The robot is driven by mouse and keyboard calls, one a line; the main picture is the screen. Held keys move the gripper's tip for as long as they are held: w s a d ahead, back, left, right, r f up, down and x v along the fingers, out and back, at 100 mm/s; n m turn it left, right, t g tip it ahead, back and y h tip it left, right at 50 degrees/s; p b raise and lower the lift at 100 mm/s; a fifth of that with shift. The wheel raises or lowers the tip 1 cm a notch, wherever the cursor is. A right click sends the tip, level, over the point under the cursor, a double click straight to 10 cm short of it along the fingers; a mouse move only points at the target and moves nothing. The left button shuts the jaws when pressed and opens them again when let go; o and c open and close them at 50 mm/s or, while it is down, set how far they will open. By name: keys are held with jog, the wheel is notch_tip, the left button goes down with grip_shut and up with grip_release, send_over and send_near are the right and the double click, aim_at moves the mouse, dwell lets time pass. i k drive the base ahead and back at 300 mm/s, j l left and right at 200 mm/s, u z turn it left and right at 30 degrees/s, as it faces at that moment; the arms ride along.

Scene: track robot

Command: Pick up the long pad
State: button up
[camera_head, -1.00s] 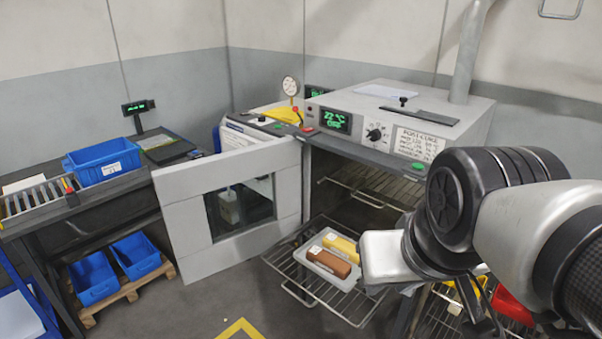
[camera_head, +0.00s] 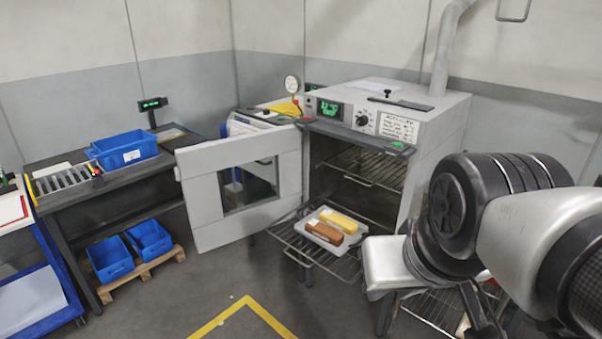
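No object is plainly marked as the long pad. A brown-orange block (camera_head: 324,233) and a yellow block (camera_head: 339,220) lie side by side in a light tray (camera_head: 309,240) on the oven's pulled-out wire rack (camera_head: 344,267). A long, flat dark strip (camera_head: 401,104) lies on top of the oven; I cannot tell whether it is the pad. My arm fills the right side, with its pale end part just right of the tray. Dark parts below it may belong to my gripper (camera_head: 480,310); its fingertips are not clear, nor is anything held.
The oven door (camera_head: 236,216) stands open to the left of the oven (camera_head: 436,133). A left bench (camera_head: 115,178) carries a blue bin (camera_head: 124,150), with two blue bins on a pallet (camera_head: 141,272) beneath. Grey floor with a yellow line (camera_head: 238,306) is clear in front.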

aim_at(326, 233)
jog(key=z, duration=0.35)
jog(key=i+j+z, duration=0.3)
jog(key=j+z, duration=0.3)
jog(key=i+j+z, duration=0.15)
jog(key=z, duration=0.15)
jog(key=i+j+z, duration=0.1)
jog(key=j, duration=0.7)
jog(key=i+j+z, duration=0.15)
jog(key=j, duration=0.25)
jog(key=i+j, duration=0.1)
jog(key=j, duration=0.75)
jog(key=i+j, duration=0.15)
jog(key=j, duration=0.3)
